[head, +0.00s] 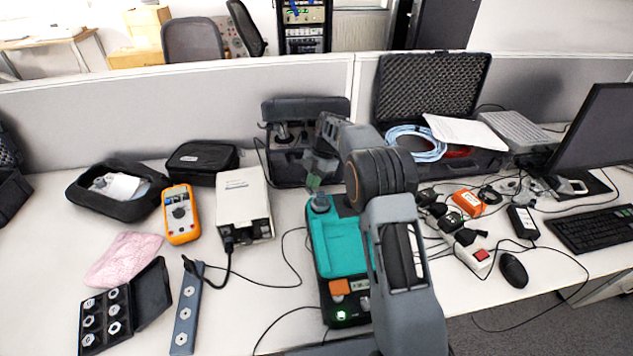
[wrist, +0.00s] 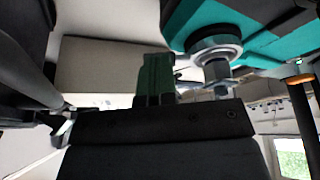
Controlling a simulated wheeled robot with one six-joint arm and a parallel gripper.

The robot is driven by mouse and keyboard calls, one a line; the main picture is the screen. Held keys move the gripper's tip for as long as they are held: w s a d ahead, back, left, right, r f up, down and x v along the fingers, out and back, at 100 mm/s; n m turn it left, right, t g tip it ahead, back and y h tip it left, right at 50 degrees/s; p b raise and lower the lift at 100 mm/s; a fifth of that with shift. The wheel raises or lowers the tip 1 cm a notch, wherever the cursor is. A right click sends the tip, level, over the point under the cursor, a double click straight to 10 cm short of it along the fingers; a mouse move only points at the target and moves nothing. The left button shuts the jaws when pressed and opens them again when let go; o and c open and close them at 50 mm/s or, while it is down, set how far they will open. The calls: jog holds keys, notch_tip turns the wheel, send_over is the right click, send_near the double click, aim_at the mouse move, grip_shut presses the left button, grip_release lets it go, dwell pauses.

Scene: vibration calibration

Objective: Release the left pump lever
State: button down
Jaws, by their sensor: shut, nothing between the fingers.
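The teal and black device (head: 337,247) lies on the table in the middle of the head view. A round grey fitting (head: 320,203) stands at its far left corner. In the wrist view, the device's teal body (wrist: 272,50) fills the upper right, with a ringed metal fitting (wrist: 213,50) on it. My gripper (head: 313,183) is just above and beyond that corner. In the wrist view its green-tipped fingers (wrist: 155,78) are together and empty, left of the fitting. I cannot clearly make out the left pump lever, and my arm hides the device's right side.
A white box (head: 243,203) and an orange multimeter (head: 180,214) stand to the left. A dark stand (head: 288,165) is close behind my gripper. An open black case (head: 433,90) and several adapters with cables lie to the right. Cables cross the front table.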

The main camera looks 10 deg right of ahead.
jog(key=shift+s+a+b, duration=0.2)
jog(key=shift+a, duration=0.3)
jog(key=shift+s+a+b, duration=0.15)
jog(key=shift+a, duration=0.35)
jog(key=shift+s+a+n, duration=0.35)
jog(key=shift+a+n, duration=0.15)
jog(key=shift+n, duration=0.3)
jog(key=shift+s+a, duration=0.15)
jog(key=shift+a, duration=0.05)
jog(key=shift+r, duration=0.1)
jog(key=w+a+p+v, duration=0.1)
jog(key=p+v, duration=0.7)
jog(key=v, duration=0.1)
jog(key=shift+w+a+r, duration=0.2)
jog(key=shift+w+r, duration=0.15)
dwell(0.4)
